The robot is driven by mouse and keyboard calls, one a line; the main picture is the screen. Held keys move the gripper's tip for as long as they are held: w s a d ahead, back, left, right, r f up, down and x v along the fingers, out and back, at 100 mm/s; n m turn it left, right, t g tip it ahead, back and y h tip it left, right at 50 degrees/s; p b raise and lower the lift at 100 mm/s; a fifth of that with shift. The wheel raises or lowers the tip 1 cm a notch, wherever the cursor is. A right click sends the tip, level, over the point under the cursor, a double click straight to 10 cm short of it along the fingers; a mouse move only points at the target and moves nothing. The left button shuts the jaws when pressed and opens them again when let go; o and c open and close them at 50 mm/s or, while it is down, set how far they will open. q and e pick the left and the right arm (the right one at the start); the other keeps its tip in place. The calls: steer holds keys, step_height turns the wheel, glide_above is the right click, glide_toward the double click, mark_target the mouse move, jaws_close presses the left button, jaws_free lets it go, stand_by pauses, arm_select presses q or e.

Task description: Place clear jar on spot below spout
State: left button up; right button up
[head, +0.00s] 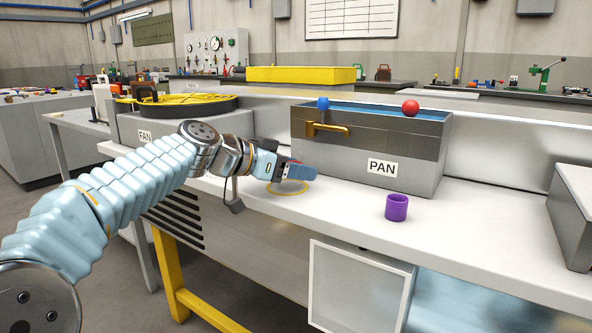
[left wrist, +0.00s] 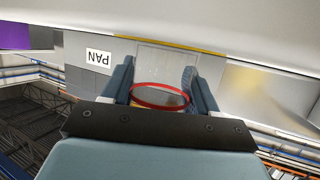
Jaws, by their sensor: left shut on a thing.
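My left gripper (head: 303,172) is shut on the clear jar (left wrist: 162,65), which has a red rim (left wrist: 160,97) and sits between the two fingers in the left wrist view. In the head view the jar is mostly hidden by the fingers; only a bit of red shows. The gripper is over the yellow ring spot (head: 288,190) on the bench, below and left of the brass spout (head: 328,129). A yellow arc of the ring shows by the jar's base in the left wrist view (left wrist: 185,46). I cannot tell whether the jar touches the bench. My right gripper is not in view.
The grey PAN tank (head: 415,160) stands behind, with blue and red balls on top. A purple cup (head: 397,208) stands to the right on the white bench (head: 470,240). The FAN unit (head: 150,130) is at left. Bench space right of the cup is clear.

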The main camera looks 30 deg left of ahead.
arm_select(q)
steer(key=o, duration=1.1)
steer(key=v, duration=1.2)
steer(key=shift+r, duration=0.1)
